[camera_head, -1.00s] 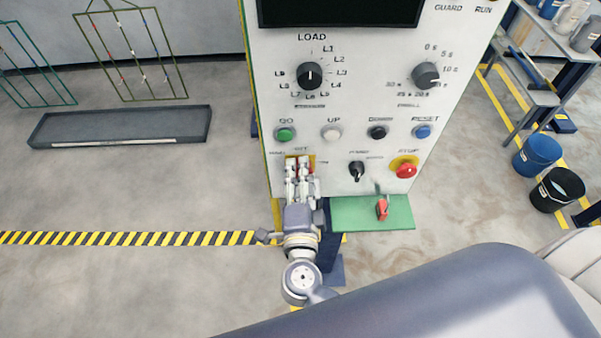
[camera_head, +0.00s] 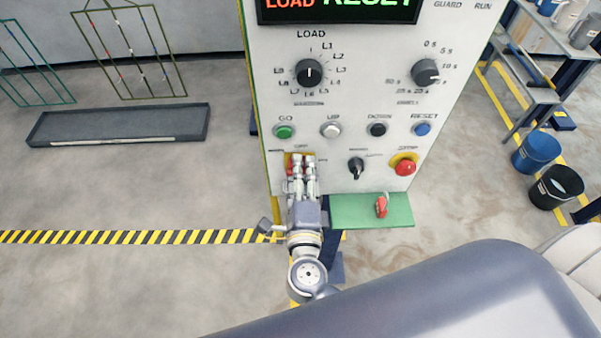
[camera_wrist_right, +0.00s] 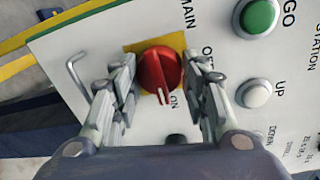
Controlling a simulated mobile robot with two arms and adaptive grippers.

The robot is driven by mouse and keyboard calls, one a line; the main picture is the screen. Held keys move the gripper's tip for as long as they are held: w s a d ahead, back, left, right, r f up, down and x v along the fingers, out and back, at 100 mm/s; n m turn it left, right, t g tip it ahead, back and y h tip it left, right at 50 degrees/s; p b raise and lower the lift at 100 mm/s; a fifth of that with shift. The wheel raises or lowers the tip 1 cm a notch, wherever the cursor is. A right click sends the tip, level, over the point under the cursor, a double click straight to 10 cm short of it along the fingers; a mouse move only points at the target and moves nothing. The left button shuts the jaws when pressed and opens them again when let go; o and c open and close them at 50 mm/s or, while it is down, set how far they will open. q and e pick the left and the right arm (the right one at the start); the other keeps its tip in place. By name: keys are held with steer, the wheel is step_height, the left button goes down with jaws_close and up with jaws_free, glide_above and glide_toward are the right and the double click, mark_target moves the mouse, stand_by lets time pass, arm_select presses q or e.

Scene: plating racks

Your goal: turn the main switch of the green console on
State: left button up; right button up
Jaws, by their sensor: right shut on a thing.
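The console (camera_head: 350,100) has a white front panel with green trim. Its main switch (camera_wrist_right: 156,72) is a red knob on a yellow plate, between the words MAIN, OFF and ON in the right wrist view. Its white mark points down beside ON. The switch is mostly hidden behind my right gripper (camera_head: 303,163) in the head view. My right gripper (camera_wrist_right: 162,75) is shut on the red knob, one finger on each side. The console's display (camera_head: 340,8) is lit with LOAD in red and RESET in green. My left gripper is not in view.
Near the gripper are the green GO button (camera_head: 285,131), the white UP button (camera_head: 330,130) and a black selector (camera_head: 356,168). The red stop button (camera_head: 405,167) is farther right. A green ledge (camera_head: 350,212) with a red item (camera_head: 381,206) juts out below.

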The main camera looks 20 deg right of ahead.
steer(key=o, duration=1.1)
steer(key=shift+c, duration=0.2)
steer(key=v, duration=1.2)
